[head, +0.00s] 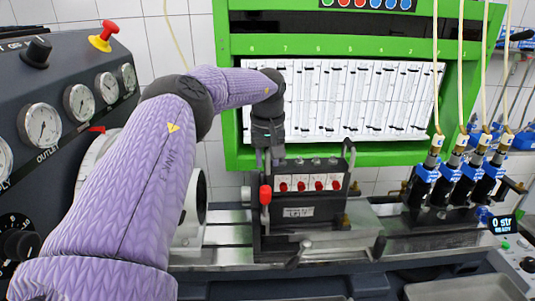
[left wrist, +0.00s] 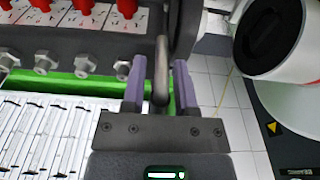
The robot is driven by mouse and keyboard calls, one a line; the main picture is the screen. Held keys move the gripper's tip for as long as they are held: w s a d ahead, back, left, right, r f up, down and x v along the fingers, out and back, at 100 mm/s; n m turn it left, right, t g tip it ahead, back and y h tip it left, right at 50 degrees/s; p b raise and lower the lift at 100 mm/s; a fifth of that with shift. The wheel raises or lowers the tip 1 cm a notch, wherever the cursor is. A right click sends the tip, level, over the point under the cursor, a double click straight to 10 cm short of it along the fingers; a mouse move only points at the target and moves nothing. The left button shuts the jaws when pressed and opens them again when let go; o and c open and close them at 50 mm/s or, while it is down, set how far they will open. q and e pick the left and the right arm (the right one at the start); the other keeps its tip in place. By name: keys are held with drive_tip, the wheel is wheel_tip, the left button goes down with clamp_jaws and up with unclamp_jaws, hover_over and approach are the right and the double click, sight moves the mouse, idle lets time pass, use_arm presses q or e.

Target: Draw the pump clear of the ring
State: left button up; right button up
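What I take for the pump (head: 299,212) is a dark block with red-tipped valves on white plates and an upright handle at each end. It sits on the metal bench rails. My left gripper (head: 266,153) points down at its left handle. In the left wrist view, the purple fingers (left wrist: 160,88) stand either side of the grey handle (left wrist: 161,68), with narrow gaps showing, so they look open around it. What may be the ring is a white round housing (head: 200,207), partly hidden behind my left arm; its dark opening shows in the left wrist view (left wrist: 270,38). My right gripper is out of view.
A green frame with a white gauge panel (head: 345,100) stands behind the pump. A dark gauge console (head: 70,95) is at left. Several blue-and-black fittings with hoses (head: 450,185) stand at right. A metal tray (head: 465,289) lies at the front right. Bare rail lies right of the pump.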

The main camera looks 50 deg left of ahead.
use_arm(q)
clamp_jaws()
drive_tip(key=shift+r, duration=0.1)
idle(1.1)
